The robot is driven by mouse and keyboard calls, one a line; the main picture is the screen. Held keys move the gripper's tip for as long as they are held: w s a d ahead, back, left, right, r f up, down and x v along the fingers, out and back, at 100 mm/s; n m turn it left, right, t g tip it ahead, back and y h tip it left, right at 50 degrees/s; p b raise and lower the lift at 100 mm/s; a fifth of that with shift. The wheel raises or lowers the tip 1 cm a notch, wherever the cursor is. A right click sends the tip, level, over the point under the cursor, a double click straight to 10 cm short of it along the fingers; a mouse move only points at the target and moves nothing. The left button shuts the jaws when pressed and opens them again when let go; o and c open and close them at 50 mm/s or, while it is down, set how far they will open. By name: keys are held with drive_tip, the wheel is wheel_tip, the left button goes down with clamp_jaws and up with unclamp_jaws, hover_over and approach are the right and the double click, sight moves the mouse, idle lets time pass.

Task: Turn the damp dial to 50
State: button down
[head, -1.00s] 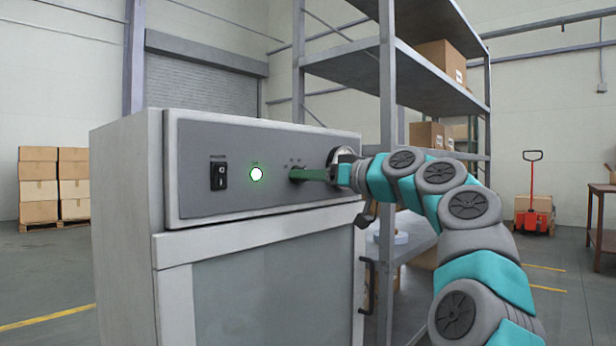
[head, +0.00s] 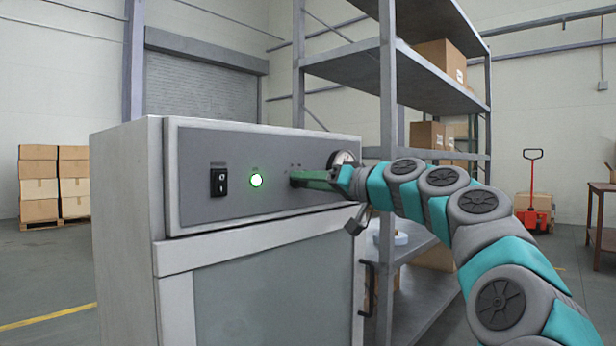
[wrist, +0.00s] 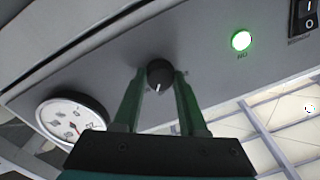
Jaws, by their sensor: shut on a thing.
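The damp dial is a small round black knob (wrist: 160,74) with a white pointer mark, on the grey front panel (head: 262,165) of a cabinet. In the wrist view my gripper's (wrist: 161,88) two green fingers lie on either side of the knob, shut on it. Small marks around the knob are too blurred to read. In the head view my gripper (head: 297,178) reaches the panel from the right and hides the knob. A white-faced round gauge (wrist: 72,120) sits beside the knob; part of it also shows in the head view (head: 343,158).
A lit green lamp (head: 256,181) and a black rocker switch (head: 218,179) are on the panel left of my gripper. A metal shelf rack (head: 388,120) with boxes stands behind the cabinet at right. A black door handle (head: 368,288) sits below my arm.

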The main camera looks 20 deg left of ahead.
drive_tip(key=shift+r+m+p, duration=0.1)
drive_tip(key=shift+m+p, duration=0.85)
drive_tip(key=shift+m, duration=0.85)
drive_tip(key=shift+c, duration=2.3)
unclamp_jaws()
drive_tip(key=v, duration=0.8)
